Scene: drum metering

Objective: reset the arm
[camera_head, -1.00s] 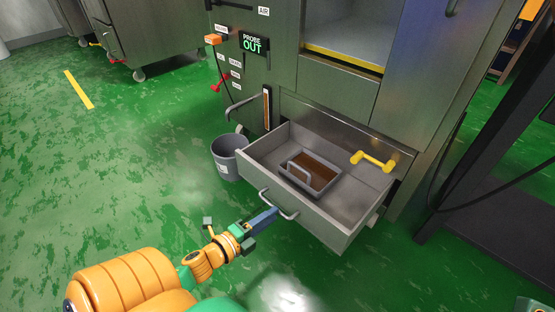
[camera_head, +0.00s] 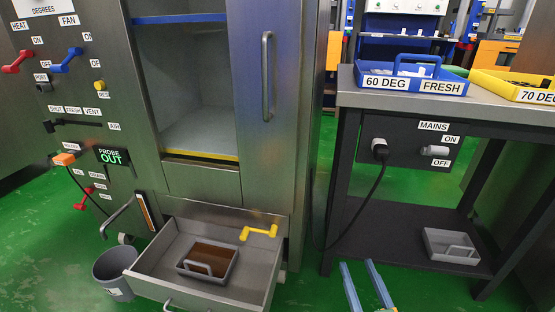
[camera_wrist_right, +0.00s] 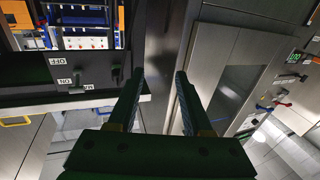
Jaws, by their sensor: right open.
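My right gripper (camera_head: 366,287) shows at the bottom of the head view, right of the open drawer (camera_head: 155,268). Its two blue fingers are apart with nothing between them. In the right wrist view the same gripper (camera_wrist_right: 163,76) is open and empty, with the steel cabinet beyond it. It looks clear of the drawer and of the bench. My left gripper is not in the head view.
The drawer holds a grey tray with brown contents (camera_head: 209,256) and a yellow handle (camera_head: 259,231). A grey bin (camera_head: 115,274) stands left of it. At right, a bench (camera_head: 460,108) carries a blue tray (camera_head: 412,78) and a yellow tray (camera_head: 510,90); a grey tray (camera_head: 450,246) sits on its lower shelf.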

